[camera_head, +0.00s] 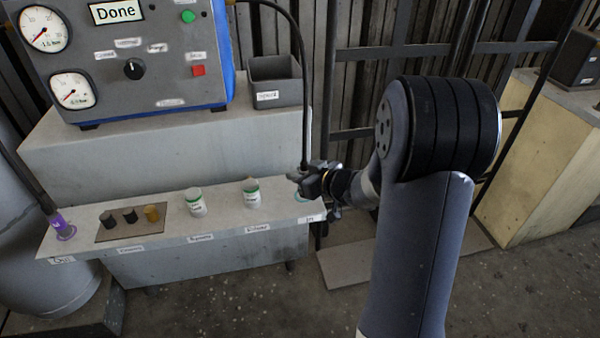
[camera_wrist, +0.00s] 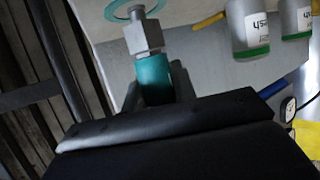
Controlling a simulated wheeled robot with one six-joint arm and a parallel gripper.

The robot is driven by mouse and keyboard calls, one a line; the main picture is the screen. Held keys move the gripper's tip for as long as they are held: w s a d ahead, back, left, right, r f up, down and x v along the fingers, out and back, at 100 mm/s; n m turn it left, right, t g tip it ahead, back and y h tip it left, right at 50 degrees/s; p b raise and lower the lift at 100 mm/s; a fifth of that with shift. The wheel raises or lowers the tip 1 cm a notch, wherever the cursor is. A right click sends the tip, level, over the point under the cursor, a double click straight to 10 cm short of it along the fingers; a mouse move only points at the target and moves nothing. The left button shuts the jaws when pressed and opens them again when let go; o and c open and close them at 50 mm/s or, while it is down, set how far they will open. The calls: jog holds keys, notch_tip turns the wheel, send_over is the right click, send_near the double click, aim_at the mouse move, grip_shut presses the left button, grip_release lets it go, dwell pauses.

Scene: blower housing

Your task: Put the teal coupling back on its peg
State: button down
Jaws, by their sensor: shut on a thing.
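The teal coupling (camera_wrist: 153,78) is between the fingers of my gripper (camera_wrist: 158,95) in the wrist view. A bare metal hex fitting (camera_wrist: 143,36) is in line with it, on the side toward the shelf. The fitting's narrow tip overlaps a teal ring (camera_wrist: 112,12) on the pale shelf surface. I cannot tell whether the coupling touches the peg or is apart from it. In the head view my gripper (camera_head: 302,178) is over the right end of the shelf (camera_head: 225,222) and hides most of the coupling. The teal ring is partly visible beneath it.
A purple coupling (camera_head: 60,224) stands at the shelf's left end. A mat (camera_head: 128,233) with small dark and yellow parts and two white-and-green cans (camera_head: 195,202) (camera_head: 251,193) stand between. A black hose (camera_head: 302,70) runs down to my gripper. A grey bin (camera_head: 275,82) stands behind.

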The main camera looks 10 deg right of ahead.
jog(key=shift+f, duration=0.6)
jog(key=c, duration=1.1)
grip_release()
jog(key=shift+o, duration=0.2)
jog(key=shift+s+d+r, duration=0.25)
jog(key=shift+s, duration=0.1)
jog(key=p+v, duration=0.3)
jog(key=v, duration=0.6)
jog(key=shift+s+d, duration=0.2)
jog(key=shift+s, duration=0.2)
